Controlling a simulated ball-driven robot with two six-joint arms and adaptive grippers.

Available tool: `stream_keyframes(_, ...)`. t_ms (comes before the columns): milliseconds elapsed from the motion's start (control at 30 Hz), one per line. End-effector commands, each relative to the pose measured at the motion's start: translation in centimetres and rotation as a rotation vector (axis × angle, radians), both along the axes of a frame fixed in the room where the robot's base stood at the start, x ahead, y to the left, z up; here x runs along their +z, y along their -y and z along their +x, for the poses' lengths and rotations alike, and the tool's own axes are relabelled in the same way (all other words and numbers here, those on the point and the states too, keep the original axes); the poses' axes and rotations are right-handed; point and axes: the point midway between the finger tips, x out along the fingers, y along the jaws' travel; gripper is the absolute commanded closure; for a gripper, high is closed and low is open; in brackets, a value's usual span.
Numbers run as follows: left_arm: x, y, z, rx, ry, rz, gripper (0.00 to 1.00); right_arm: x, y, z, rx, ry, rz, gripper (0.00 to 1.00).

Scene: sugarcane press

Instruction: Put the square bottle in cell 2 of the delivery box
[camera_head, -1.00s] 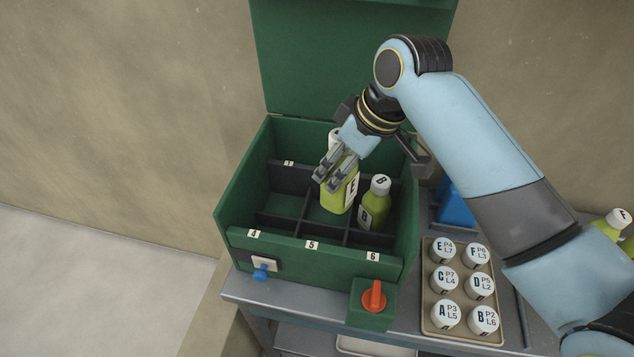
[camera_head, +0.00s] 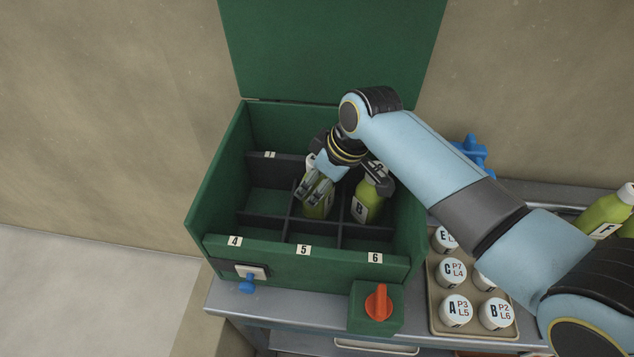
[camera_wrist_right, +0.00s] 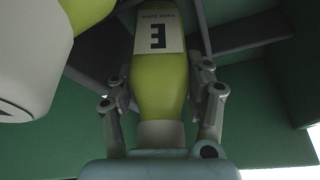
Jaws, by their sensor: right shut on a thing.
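The square bottle, green with a white label E, is in my right gripper (camera_head: 318,190). In the head view the bottle (camera_head: 318,208) is upright inside the green delivery box (camera_head: 308,258), low in the back middle compartment, behind the front cell marked 5. In the right wrist view the bottle (camera_wrist_right: 162,85) sits between both fingers, its white cap nearest the palm. My right gripper is shut on it near the cap. The cell 2 label is hidden behind my arm, and I cannot tell whether the bottle touches the floor. My left gripper is not in view.
A second green bottle, marked B (camera_head: 367,202), stands in the back right cell beside the held one. The front cells and back left cell look empty. An orange knob (camera_head: 379,302) sits before the box. A tray of lettered caps (camera_head: 443,322) and bottle F (camera_head: 602,218) are on the right.

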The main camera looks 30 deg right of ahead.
Motion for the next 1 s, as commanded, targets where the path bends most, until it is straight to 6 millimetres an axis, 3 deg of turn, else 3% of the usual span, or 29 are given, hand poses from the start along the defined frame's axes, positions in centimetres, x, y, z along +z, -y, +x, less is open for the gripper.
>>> stream_keyframes(400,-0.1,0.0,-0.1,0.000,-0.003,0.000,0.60,-0.8,0.0,0.1,0.000,0.002,0.000,0.94)
stream_keyframes(433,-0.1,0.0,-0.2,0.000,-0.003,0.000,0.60,-0.9,0.0,0.0,0.000,0.001,0.001,0.47)
stream_keyframes(500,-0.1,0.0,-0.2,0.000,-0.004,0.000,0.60,-0.8,0.0,0.0,0.000,0.001,0.001,0.39)
stream_keyframes(800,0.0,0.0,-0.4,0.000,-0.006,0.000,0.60,-0.5,0.0,0.0,0.000,0.001,0.000,0.39)
stream_keyframes(1000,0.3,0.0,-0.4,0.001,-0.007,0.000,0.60,2.1,0.6,-0.9,-0.001,0.003,-0.001,0.39)
